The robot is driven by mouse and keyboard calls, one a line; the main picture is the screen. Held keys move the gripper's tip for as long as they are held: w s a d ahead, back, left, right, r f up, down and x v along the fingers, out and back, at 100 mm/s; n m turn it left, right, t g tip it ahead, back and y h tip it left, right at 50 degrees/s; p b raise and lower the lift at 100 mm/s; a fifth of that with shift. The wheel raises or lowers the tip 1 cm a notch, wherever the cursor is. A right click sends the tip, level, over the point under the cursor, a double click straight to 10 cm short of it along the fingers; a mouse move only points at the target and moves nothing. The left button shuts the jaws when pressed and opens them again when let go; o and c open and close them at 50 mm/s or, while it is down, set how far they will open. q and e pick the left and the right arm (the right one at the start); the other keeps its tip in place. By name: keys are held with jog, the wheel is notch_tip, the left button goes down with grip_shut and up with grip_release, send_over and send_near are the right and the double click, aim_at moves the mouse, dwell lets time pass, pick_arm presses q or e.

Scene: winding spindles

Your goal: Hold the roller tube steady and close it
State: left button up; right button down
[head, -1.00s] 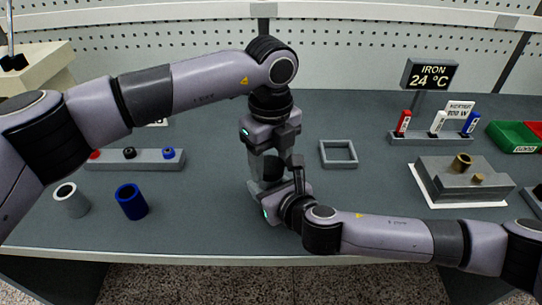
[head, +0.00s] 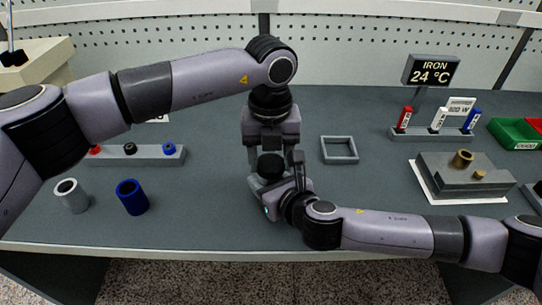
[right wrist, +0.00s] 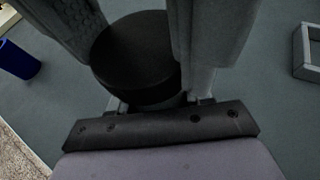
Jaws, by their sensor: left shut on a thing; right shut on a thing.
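The roller tube shows as a thick black cylinder (head: 270,166) at the bench's middle; it also shows in the right wrist view (right wrist: 135,60). My left gripper (head: 271,158) points down from above, its fingers shut on either side of the black top part. My right gripper (head: 266,186) comes in from the right, lower down, and is shut on the tube. The fingers hide most of the tube, so I cannot tell where cap and tube meet or whether a gap is left.
A grey tube (head: 71,196) and a blue tube (head: 132,197) stand at the left. Behind them a rack (head: 150,157) holds red, black and blue pieces. A square grey frame (head: 339,150) lies right of my grippers. A grey block (head: 464,178) stands farther right.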

pick_arm(q)
jog(key=o, duration=1)
jog(key=shift+r, duration=0.15)
notch_tip(320, 180, up, 4)
jog(key=shift+r, duration=0.15)
jog(key=shift+c, duration=1.3)
jog(key=n, duration=0.2)
jog(key=r+n, duration=0.1)
jog(key=n, duration=0.1)
jog(key=shift+r+n, duration=0.1)
jog(key=shift+n, duration=0.3)
jog(key=n, duration=0.2)
jog(key=r+n, duration=0.1)
jog(key=n, duration=0.1)
jog(key=shift+w+r+n, duration=0.1)
jog(key=shift+n, duration=0.2)
jog(key=n, duration=0.3)
jog(key=shift+r+n, duration=0.3)
jog(key=shift+r, duration=0.1)
